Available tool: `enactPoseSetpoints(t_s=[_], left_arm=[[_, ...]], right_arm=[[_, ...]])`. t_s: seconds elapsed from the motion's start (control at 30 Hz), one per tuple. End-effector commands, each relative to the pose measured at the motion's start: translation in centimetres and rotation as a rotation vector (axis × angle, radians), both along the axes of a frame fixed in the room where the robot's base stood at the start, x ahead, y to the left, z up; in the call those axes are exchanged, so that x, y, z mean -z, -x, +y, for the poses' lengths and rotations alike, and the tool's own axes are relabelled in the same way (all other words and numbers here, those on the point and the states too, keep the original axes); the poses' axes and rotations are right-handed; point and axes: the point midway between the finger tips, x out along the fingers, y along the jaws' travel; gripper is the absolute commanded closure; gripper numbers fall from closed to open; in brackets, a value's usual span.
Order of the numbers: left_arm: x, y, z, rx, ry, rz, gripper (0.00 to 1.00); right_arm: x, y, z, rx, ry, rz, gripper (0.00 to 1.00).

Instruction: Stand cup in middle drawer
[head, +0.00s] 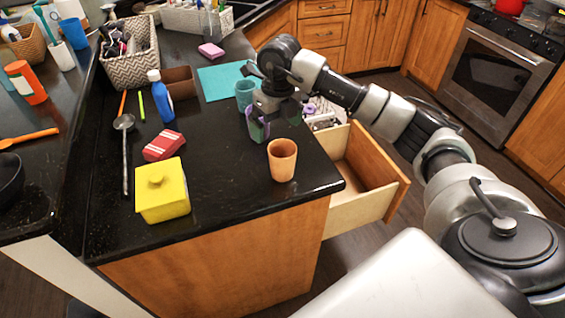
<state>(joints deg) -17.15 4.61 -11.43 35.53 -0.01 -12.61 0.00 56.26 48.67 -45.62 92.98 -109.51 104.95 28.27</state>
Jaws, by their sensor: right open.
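An orange-tan cup (282,160) stands upright on the black counter near its right front edge. A teal cup (244,93) stands farther back on the counter, next to my right gripper. My right gripper (259,125) is over the counter between these two cups, pointing down, with its fingers apart. A grey-green shape with purple shows at its fingertips; I cannot tell whether this is a separate cup. An open wooden drawer (358,205) juts out right of the counter; the part of its inside that shows looks empty. My left gripper is not in view.
A yellow lidded box (162,190), a red packet (163,146), a blue bottle (160,96) and a ladle (125,150) lie or stand left on the counter. A teal mat (222,80) and a woven basket (130,55) are behind. The front counter is clear beside the orange-tan cup.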

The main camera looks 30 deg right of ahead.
Motion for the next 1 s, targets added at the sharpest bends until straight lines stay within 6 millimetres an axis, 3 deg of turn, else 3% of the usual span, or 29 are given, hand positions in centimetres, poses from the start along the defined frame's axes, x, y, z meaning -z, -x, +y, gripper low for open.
enactPoseSetpoints(t_s=[0.13,0.4,0.57,0.77,1.0], left_arm=[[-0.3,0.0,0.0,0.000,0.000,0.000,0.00],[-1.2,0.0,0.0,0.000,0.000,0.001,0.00],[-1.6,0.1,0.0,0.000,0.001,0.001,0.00],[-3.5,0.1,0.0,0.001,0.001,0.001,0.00],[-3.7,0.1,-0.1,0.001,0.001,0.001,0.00]], right_arm=[[0.3,0.2,-1.5,0.030,0.060,0.025,0.00],[4.3,0.2,-1.4,0.029,0.058,0.025,0.00],[5.3,0.3,-1.4,0.027,0.056,0.024,0.00],[8.0,0.7,-1.3,0.027,0.055,0.026,0.00],[10.3,0.6,-1.3,0.026,0.055,0.020,0.00]])
